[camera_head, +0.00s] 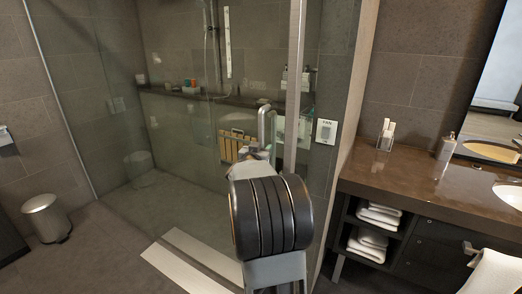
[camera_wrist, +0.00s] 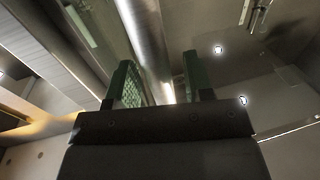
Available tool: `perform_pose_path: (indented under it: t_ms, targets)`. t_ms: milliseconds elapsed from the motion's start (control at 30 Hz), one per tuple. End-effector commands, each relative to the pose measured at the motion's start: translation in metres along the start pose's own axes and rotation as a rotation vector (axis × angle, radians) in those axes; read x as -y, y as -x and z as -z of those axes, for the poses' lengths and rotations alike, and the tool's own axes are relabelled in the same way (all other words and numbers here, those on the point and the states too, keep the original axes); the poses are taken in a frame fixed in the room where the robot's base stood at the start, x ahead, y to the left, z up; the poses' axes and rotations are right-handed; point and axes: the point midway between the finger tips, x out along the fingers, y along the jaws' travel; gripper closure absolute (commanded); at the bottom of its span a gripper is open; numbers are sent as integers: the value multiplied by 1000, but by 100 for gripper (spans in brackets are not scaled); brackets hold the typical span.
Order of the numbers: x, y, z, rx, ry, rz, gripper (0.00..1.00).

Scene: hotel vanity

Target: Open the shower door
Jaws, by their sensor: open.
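The glass shower door (camera_head: 250,60) stands upright beside a pale vertical metal post and looks closed, though its edges are hard to make out. Its silver bar handle (camera_head: 262,124) shows just beyond the end of my arm. My gripper (camera_head: 262,153) is at the handle's lower part, mostly hidden behind my wrist in the head view. In the wrist view my gripper (camera_wrist: 160,85) is open, with green-padded fingers apart. A shiny metal bar, seemingly the handle (camera_wrist: 145,40), runs between the fingers. Whether either finger touches it cannot be told.
A brown vanity counter (camera_head: 410,180) with shelves of towels stands close at the right. A metal bin (camera_head: 46,218) stands at the left. A wooden slatted item (camera_head: 236,146) shows behind the glass. Pale threshold strips (camera_head: 188,272) cross the floor. Floor at left front is clear.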

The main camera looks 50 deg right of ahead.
Motion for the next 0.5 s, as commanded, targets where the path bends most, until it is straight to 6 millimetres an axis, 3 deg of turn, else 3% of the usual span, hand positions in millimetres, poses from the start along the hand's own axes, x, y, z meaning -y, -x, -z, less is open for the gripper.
perform_pose_path:
  t_ms: [100,500]
  targets:
    - [0,0,0,0,0,0,53]
    - [0,0,0,0,0,0,91]
